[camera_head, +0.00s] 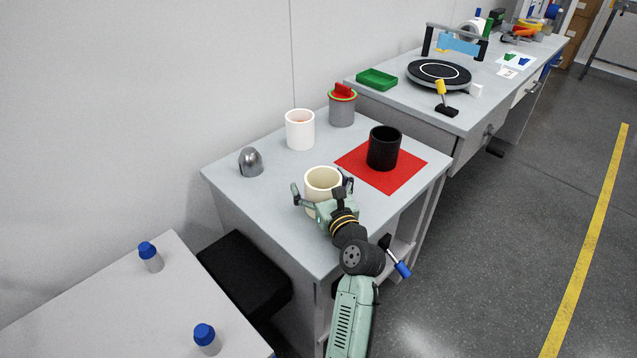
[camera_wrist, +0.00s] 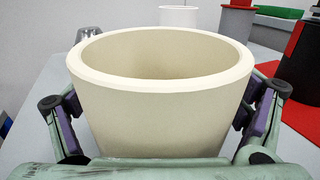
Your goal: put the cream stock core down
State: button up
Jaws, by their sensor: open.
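The cream stock core (camera_head: 322,181) is a hollow, open-topped cylinder standing upright near the front edge of the grey table (camera_head: 270,215). It fills the middle of the wrist view (camera_wrist: 165,115). My gripper (camera_head: 322,190) is around it with one finger on each side. In the wrist view my gripper (camera_wrist: 160,112) is open, with a gap showing at least on the left finger. The core's lower part is hidden behind my gripper.
A black cylinder (camera_head: 383,148) stands on a red mat (camera_head: 408,176) to the right. A white cylinder (camera_head: 300,129), a grey container with a red top (camera_head: 342,106) and a metal dome (camera_head: 251,161) stand behind. Bare tabletop lies left of my gripper.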

jog(key=shift+r, duration=0.1)
jog(key=b+v, duration=0.2)
jog(key=v, duration=0.9)
jog(key=shift+s, duration=0.15)
jog(key=shift+s+d, duration=0.1)
jog(key=shift+s, duration=0.3)
